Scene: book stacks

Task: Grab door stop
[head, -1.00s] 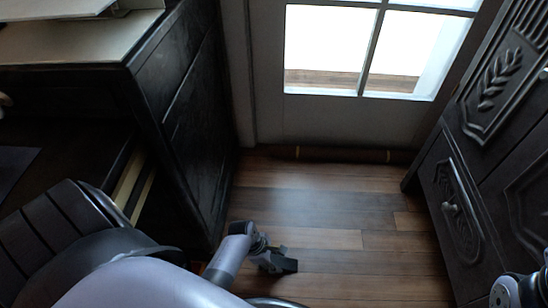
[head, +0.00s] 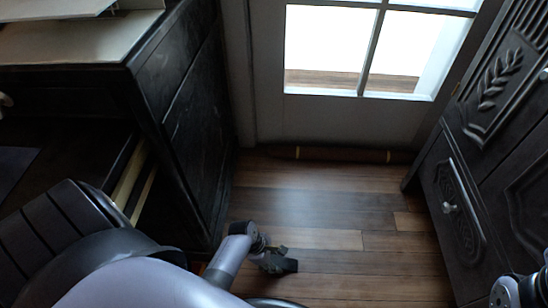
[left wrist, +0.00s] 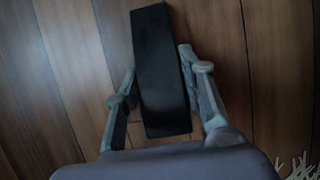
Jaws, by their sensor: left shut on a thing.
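The door stop (left wrist: 161,75) is a long black block in the left wrist view. It lies between the two grey fingers of my left gripper (left wrist: 160,92), which is shut on it. In the head view my left gripper (head: 272,258) is low at the floor, right of the dark desk. There the door stop (head: 286,266) shows as a small dark shape at the fingertips. I cannot tell if it touches the floor. My right gripper is not in view; only a piece of my right arm shows at the lower right.
A dark desk (head: 180,110) stands on the left and a carved dark cabinet (head: 465,190) on the right. A glazed door (head: 330,120) is at the back, with a brown roll (head: 340,155) along its foot. The wooden floor (head: 340,205) between is clear.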

